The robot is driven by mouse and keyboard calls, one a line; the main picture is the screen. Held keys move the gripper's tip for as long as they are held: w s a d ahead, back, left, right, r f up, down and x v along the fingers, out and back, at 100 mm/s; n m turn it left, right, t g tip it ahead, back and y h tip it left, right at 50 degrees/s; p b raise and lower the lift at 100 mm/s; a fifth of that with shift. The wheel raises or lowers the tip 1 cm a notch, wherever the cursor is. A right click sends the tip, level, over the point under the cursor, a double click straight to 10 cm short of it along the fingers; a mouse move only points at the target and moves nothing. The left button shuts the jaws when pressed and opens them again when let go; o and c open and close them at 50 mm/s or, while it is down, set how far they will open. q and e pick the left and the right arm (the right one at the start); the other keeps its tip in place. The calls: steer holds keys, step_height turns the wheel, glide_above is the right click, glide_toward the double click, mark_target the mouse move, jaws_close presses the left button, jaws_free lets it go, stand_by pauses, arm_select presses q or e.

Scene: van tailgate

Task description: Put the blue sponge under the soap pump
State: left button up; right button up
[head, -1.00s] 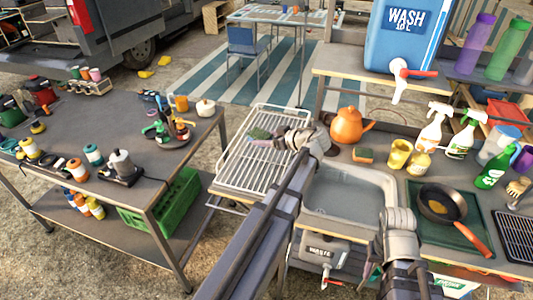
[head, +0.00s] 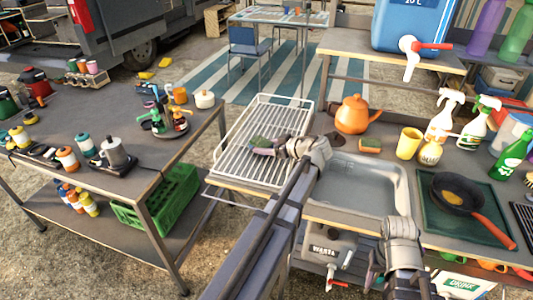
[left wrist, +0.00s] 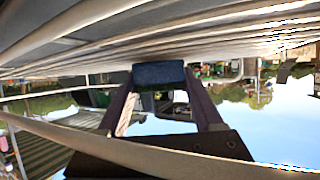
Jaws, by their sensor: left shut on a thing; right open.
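My left gripper (head: 277,149) is over the dish rack (head: 243,172), shut on a small block. The block (left wrist: 158,74) looks dark blue between the fingers in the left wrist view, so I take it as the blue sponge. In the head view, a small green and purplish patch (head: 262,146) shows at the fingertips; I cannot tell whether it is one sponge or two. A yellow bottle (head: 430,152) beside the yellow cup looks like the soap pump, standing on the counter right of the sink. My right gripper (head: 400,228) is open near the sink's front right; its fingers are hard to see.
The sink (head: 360,185) lies between the rack and the frying pan (head: 458,192). An orange kettle (head: 353,114), an orange-green sponge (head: 370,145), the yellow cup (head: 408,143) and spray bottles (head: 443,112) stand behind it. A blue water tank (head: 410,25) is above.

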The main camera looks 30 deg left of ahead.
arm_select(q)
steer(key=shift+f, duration=0.1)
steer(key=shift+f, duration=0.1)
steer(key=shift+f, duration=0.15)
steer(key=o, duration=1.3)
steer(key=shift+r, duration=0.3)
steer(key=p+v, duration=0.5)
steer(key=v, duration=0.5)
steer(key=shift+r, duration=0.1)
steer(key=shift+v, duration=0.9)
steer(key=shift+d, duration=0.1)
